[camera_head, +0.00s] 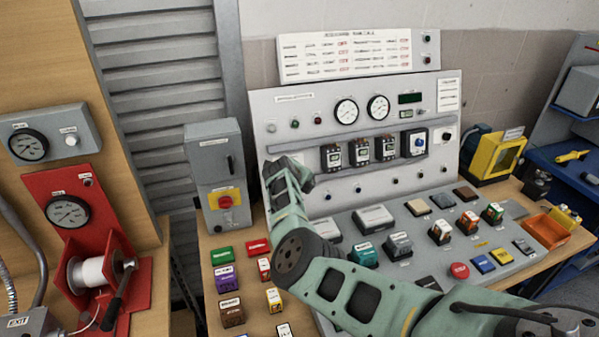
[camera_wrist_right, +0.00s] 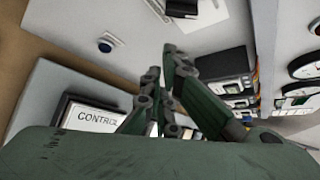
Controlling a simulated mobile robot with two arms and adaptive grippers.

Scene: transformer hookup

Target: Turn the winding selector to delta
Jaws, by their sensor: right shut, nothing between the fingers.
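My right gripper (camera_wrist_right: 164,70) is shut and empty in the right wrist view, its dark fingertips close together in front of the panel. In the head view my right arm reaches in from the lower right and bends up toward the left side of the grey control panel (camera_head: 270,105); its fingers cannot be made out there. I cannot tell for sure which control is the winding selector, as the small labels are unreadable. A blue-faced rotary switch (camera_head: 417,143) is at the right end of the row of breakers. A round dark knob (camera_wrist_right: 105,44) shows in the right wrist view. My left gripper is not in view.
A grey box with a red-and-yellow switch (camera_head: 226,201) stands left of the panel. Several coloured blocks lie on the wooden bench (camera_head: 215,260). An orange tray (camera_head: 550,230) and a yellow-framed unit (camera_head: 497,153) are at the right. A "CONTROL" block (camera_wrist_right: 92,118) is near my right gripper.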

